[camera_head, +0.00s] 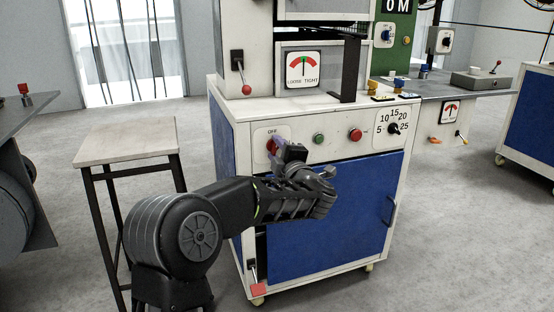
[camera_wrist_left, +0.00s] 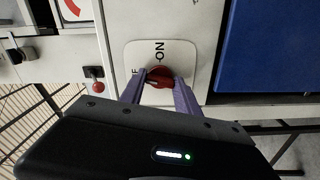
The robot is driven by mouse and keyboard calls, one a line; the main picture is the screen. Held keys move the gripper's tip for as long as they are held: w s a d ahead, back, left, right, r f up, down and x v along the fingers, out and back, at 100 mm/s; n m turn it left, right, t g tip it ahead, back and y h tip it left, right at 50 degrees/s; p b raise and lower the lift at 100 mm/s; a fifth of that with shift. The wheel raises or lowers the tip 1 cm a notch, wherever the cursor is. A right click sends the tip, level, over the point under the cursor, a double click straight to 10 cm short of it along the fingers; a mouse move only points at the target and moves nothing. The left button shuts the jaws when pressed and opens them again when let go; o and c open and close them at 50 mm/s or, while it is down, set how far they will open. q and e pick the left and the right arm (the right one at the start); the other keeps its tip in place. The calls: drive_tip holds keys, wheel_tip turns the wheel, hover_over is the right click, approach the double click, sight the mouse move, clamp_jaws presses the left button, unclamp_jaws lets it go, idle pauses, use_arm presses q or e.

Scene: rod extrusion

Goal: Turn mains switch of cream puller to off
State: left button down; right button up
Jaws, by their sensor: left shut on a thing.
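The mains switch is a red rotary knob (camera_wrist_left: 159,77) on a white label plate on the cream machine (camera_head: 300,112) with a blue door. My left gripper (camera_wrist_left: 158,88) is shut on this knob, one purple finger on each side of it. In the wrist view "ON" reads above the knob, and the OFF lettering at its left is partly hidden by a finger. In the head view, my left gripper (camera_head: 274,146) covers much of the knob, and "OFF" shows above it. I cannot tell for certain which way the knob points. My right gripper is not in view.
On the same panel are a green button (camera_head: 318,138), a red button (camera_head: 355,134) and a black dial (camera_head: 393,129). A lever with a red ball (camera_head: 245,89) stands above. A small table (camera_head: 127,141) is at the left.

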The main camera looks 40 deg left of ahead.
use_arm(q)
drive_tip(key=shift+f+n+b, duration=0.1)
drive_tip(key=shift+n+b, duration=0.8)
drive_tip(key=shift+n, duration=0.4)
drive_tip(key=c, duration=0.9)
unclamp_jaws()
drive_tip(key=shift+s+d, duration=0.1)
drive_tip(key=p+v, duration=0.2)
drive_tip(key=v, duration=0.5)
drive_tip(key=shift+s+d, duration=0.2)
drive_tip(key=shift+d, duration=0.05)
